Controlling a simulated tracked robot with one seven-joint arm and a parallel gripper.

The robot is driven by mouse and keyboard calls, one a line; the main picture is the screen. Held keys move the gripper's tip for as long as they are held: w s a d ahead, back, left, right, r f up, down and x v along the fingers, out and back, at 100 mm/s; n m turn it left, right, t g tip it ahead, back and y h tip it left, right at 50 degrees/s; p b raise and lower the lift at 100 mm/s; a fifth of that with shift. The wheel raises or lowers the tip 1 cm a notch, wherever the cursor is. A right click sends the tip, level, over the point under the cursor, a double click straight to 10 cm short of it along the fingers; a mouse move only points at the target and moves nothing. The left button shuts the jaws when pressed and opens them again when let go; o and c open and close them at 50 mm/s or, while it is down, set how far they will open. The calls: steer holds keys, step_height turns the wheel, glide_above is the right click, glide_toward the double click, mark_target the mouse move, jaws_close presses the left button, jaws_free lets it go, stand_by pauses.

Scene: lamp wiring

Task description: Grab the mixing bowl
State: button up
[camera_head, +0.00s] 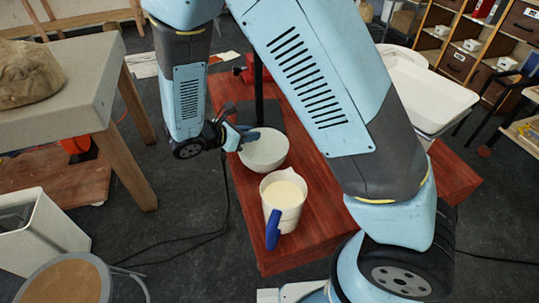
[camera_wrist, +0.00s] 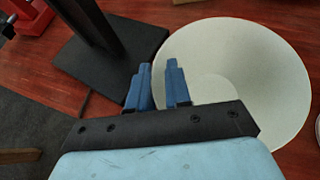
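The mixing bowl (camera_head: 265,152) is a pale, wide, round bowl standing upright on the red wooden table. It also fills the right half of the wrist view (camera_wrist: 265,70). My gripper (camera_head: 247,134) is at the bowl's far left rim. In the wrist view its two blue fingers (camera_wrist: 158,84) are a little apart. The right finger overlaps the inside of the bowl and the left finger lies just outside its left edge. The rim appears to run through the gap, but I cannot tell whether the fingers touch it.
A white jug (camera_head: 285,193) with a blue handle and pale contents stands just in front of the bowl. A black stand (camera_wrist: 105,50) is close to the left of the gripper, beside a red object (camera_wrist: 30,15). White trays (camera_head: 425,90) are at the right.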

jaws_close()
